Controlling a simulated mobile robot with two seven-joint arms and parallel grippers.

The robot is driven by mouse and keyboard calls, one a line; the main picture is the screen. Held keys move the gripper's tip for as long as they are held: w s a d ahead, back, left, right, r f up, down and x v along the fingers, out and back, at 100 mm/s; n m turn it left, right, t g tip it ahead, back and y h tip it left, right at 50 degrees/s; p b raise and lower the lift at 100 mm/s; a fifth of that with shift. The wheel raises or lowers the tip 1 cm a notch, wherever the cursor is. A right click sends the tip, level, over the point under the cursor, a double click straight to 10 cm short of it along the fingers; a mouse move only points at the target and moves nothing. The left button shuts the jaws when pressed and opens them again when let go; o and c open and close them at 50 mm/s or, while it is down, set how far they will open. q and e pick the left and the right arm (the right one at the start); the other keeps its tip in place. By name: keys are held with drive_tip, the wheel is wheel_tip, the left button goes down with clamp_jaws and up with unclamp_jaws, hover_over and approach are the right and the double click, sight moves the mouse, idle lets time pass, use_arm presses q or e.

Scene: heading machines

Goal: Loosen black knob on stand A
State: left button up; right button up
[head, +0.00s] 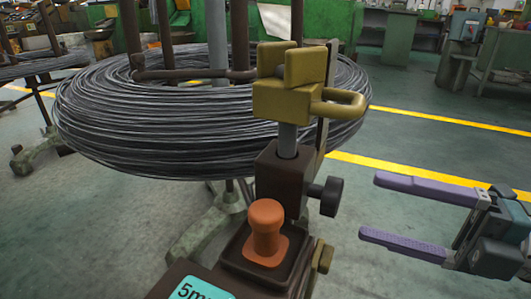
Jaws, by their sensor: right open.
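A black knob (331,196) sticks out to the right from a dark brown block (280,178) on a stand. The block holds a grey post topped by a yellow clamp-like head (290,97). No label reading "A" shows on the stand. My right gripper (367,207) is at the right, with two long purple fingers wide apart. It is open and empty, and its fingertips point left toward the knob with a gap between them in the picture. My left gripper is not in view.
An orange knob (266,232) stands on the block's base, near a teal label (200,288) reading "5m". A big wire coil (170,125) lies behind the stand. Green floor (400,145) with yellow lines is clear at the right. Benches (505,65) stand far back.

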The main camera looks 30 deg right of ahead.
drive_tip(key=v, duration=0.5)
drive_tip(key=shift+s+d, duration=0.1)
drive_tip(key=shift+d, duration=0.05)
drive_tip(key=shift+r, duration=0.1)
